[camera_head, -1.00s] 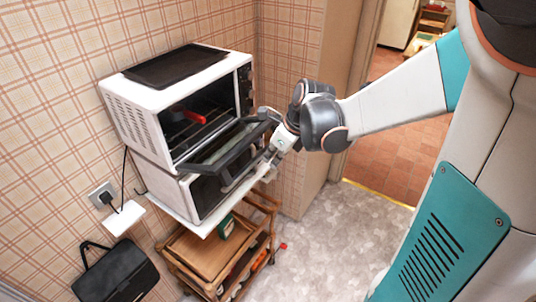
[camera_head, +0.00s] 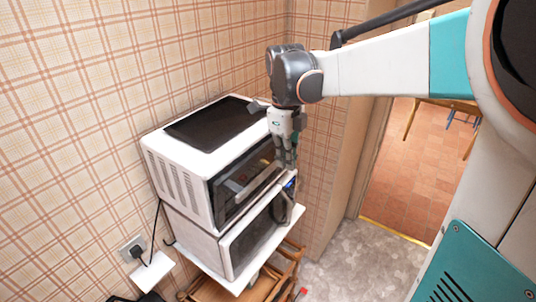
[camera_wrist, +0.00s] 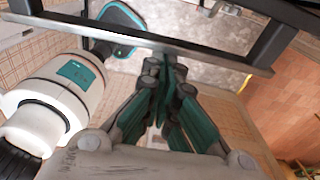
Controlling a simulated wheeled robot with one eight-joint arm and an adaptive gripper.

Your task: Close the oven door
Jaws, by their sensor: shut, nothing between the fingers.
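The white oven (camera_head: 180,178) stands on top of a second white appliance, with a dark tray on its top. Its dark-framed glass door (camera_head: 232,187) stands up against the front, and I cannot tell whether it is fully flush. The pale door handle (camera_head: 258,187) runs across the door front. My gripper (camera_head: 287,165) is shut and empty, pointing down at the right end of the door. In the wrist view the closed fingers (camera_wrist: 165,62) reach the handle bar (camera_wrist: 110,38); whether they touch it is unclear.
The lower appliance (camera_head: 245,250) sits on a white shelf, with a wooden cart (camera_head: 215,292) beneath. The plaid wall is close behind. Open floor (camera_head: 350,262) and a doorway with a tiled floor (camera_head: 410,170) lie to the right.

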